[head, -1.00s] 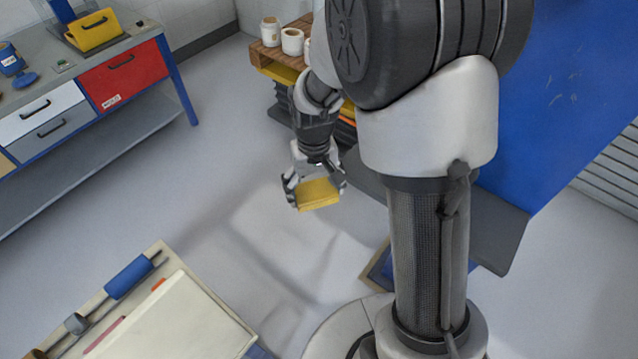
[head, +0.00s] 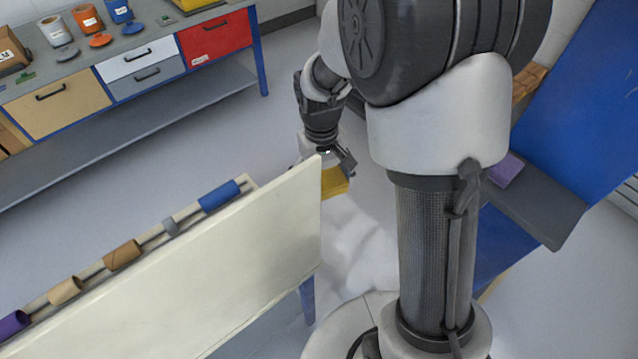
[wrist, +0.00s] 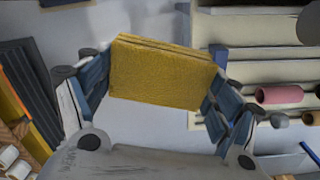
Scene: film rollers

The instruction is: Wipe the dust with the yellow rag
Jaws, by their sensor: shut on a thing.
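The yellow rag (head: 335,183) is a thick folded block, held in the air beside the right end of a cream panel. My gripper (head: 328,172) is shut on it; the panel partly hides the gripper and rag in the head view. In the wrist view the rag (wrist: 163,74) sits between both fingers of my gripper (wrist: 160,90), gripped at its two ends. I cannot make out any dust clearly in either view.
The cream panel (head: 230,265) stands close to my gripper, with several coloured rollers along its back, such as a blue roller (head: 219,196). A workbench (head: 150,115) with drawers, pots and lids stands at the back left. Open floor lies between them.

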